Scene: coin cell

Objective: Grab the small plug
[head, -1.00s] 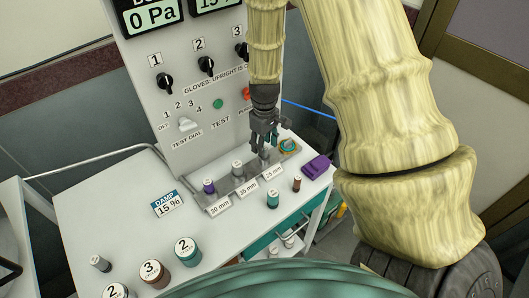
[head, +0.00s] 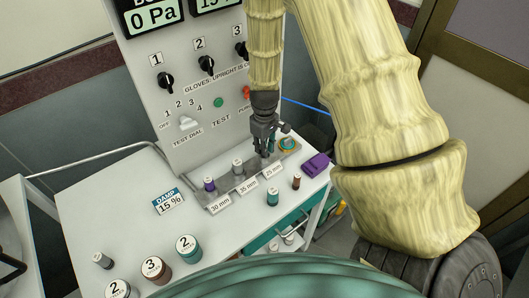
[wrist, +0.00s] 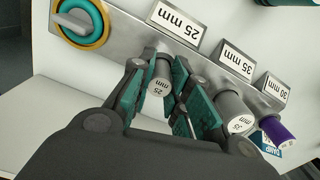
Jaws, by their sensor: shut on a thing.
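The small plug (wrist: 157,85), a grey cylinder with a pale top marked 25 mm, stands at the metal rack (wrist: 205,62) beside the 25 mm label. My gripper (wrist: 160,92) is shut on it, with teal finger pads on both sides of the plug. In the head view my gripper (head: 264,150) is at the right part of the rack, pointing down, and largely hides the plug. I cannot tell whether the plug is lifted from its seat.
A grey 35 mm plug (head: 237,168) and a purple plug (head: 209,185) stand left in the rack. A round teal and yellow knob (head: 288,144) is close right of my gripper. A purple block (head: 317,164), teal cylinder (head: 272,197) and brown cylinder (head: 296,181) stand nearby.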

